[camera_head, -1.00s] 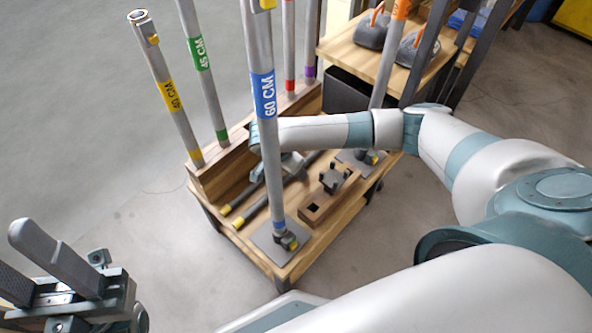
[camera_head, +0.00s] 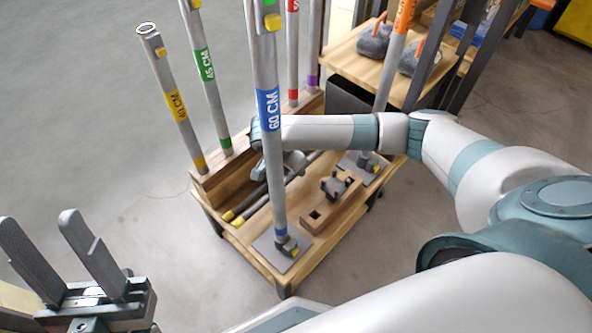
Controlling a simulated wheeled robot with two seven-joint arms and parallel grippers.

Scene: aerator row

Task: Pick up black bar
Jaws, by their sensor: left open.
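Two dark bars with yellow ends lie side by side on the wooden cart (camera_head: 243,250), one (camera_head: 248,201) nearer the back rack and the other (camera_head: 258,205) nearer the front. I cannot tell which is the task's black bar. My right arm reaches in from the right over the cart. Its gripper (camera_head: 283,166) is low over the far part of the bars, partly hidden behind the 60 CM pole (camera_head: 270,170); its jaws and any contact are unclear. My left gripper (camera_head: 40,222) is open and empty at the lower left, apart from the cart, fingers pointing up.
Poles labelled 40 CM (camera_head: 178,108) and 45 CM (camera_head: 207,70) stand in the cart's back rack. A wooden block with a dark knob (camera_head: 335,186) sits right of the 60 CM pole. A shelf (camera_head: 353,62) with grey weights stands behind. Floor at left is clear.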

